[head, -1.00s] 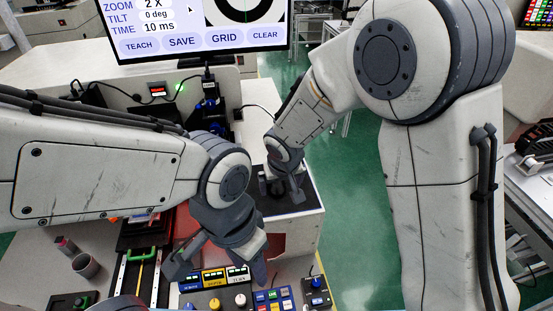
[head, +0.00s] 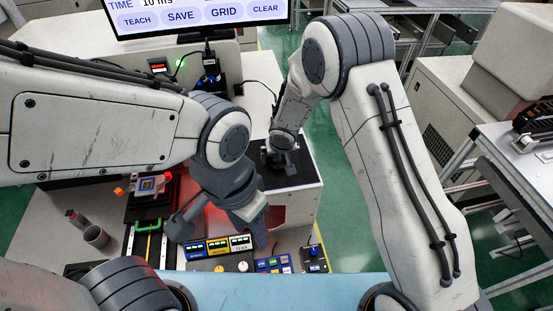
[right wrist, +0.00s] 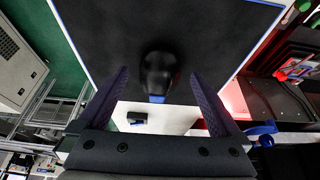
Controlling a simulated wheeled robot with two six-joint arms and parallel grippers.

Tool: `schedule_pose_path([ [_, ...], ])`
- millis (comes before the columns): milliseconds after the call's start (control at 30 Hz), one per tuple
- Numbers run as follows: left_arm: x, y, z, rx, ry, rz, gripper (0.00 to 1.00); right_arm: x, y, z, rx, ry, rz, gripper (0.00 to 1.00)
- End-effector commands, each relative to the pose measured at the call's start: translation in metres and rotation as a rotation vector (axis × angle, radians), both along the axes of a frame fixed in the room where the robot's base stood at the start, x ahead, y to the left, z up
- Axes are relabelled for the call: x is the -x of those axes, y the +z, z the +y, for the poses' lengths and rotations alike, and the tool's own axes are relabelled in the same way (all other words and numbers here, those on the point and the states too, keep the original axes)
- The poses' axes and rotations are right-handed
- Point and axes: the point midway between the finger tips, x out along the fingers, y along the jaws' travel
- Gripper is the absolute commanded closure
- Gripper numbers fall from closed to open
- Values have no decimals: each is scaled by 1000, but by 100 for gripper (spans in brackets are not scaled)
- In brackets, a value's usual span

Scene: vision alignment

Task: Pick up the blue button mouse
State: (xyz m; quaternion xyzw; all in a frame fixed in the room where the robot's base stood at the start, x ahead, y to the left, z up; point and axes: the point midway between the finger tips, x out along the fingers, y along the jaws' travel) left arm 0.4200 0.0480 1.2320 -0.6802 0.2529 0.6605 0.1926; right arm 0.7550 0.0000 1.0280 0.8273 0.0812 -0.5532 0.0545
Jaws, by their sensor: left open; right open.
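The black mouse (right wrist: 157,68) with a blue button (right wrist: 156,98) lies on a black mat (right wrist: 215,40) with a pale blue edge. In the right wrist view it sits between the two spread fingers of my right gripper, with a gap on each side. In the head view my right gripper (head: 280,158) is low over the same mat (head: 303,170), open, and largely hides the mouse. My left gripper (head: 220,232) is open and empty, above the bench near the button panels.
A monitor (head: 200,14) stands at the back. Button panels (head: 217,246) and a joystick box (head: 314,257) are at the front. Green floor lies right of the bench.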

Motion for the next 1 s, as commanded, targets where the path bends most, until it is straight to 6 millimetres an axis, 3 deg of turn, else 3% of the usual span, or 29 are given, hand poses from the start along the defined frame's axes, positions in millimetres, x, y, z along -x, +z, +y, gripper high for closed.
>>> schedule_pose_path([
  [167,0,-4,0,0,1,0,50,-8,-20,1,-1,0,0,0],
  [433,0,-3,0,0,1,0,50,-9,-21,2,-1,0,-1,0],
  [600,0,-3,0,0,1,0,50,-9,-21,2,-1,0,-1,65],
  [667,0,-3,0,0,1,0,50,-9,-21,2,-1,0,-1,84],
  [1000,0,1,0,0,0,0,50,-9,-15,2,-2,-1,-2,84],
])
